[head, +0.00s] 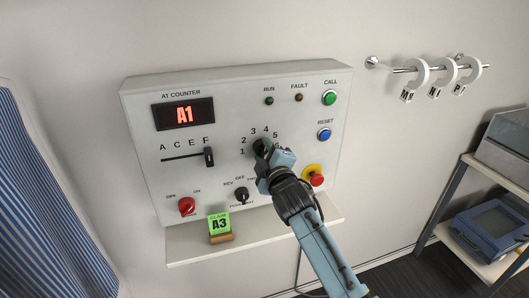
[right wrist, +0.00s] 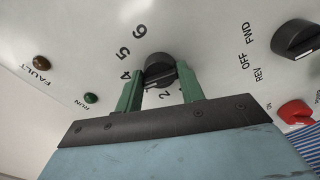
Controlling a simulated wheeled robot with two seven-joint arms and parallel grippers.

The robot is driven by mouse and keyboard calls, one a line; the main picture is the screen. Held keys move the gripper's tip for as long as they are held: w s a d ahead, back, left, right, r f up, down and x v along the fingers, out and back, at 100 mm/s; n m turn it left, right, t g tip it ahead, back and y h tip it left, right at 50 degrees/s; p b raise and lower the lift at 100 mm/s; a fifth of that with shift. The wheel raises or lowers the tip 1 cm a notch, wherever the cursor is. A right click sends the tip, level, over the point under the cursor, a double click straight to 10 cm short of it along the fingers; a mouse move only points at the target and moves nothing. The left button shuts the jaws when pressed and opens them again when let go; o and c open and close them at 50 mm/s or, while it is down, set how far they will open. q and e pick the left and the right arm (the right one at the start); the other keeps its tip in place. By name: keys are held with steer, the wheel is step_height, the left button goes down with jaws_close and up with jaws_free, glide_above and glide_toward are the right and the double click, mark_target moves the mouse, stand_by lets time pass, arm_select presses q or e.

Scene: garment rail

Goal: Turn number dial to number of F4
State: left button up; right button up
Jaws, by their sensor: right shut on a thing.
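The number dial (head: 262,147) is a round black knob on the white control panel, ringed by printed numbers. My right gripper (head: 266,157) reaches it from the lower right and largely covers it. In the right wrist view the black dial (right wrist: 159,68) sits between the green fingers of my right gripper (right wrist: 163,84), which is shut on it. I cannot tell surely which number its pointer faces. The counter display (head: 184,114) reads A1 in red. The letter slider (head: 209,157) stands at the F end. The claim card (head: 219,224) reads A3. My left gripper is out of view.
A red emergency button (head: 316,180) is close to my right gripper. A black FWD/OFF/REV knob (head: 241,195) and red switch (head: 187,206) sit lower. Green call (head: 329,98) and blue reset (head: 324,134) buttons are right. A shelf (head: 283,231) juts below.

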steer(key=shift+m, duration=0.6)
steer(key=o, duration=0.9)
steer(key=v, duration=1.3)
steer(key=shift+s+d, duration=0.1)
steer(key=shift+s, duration=0.1)
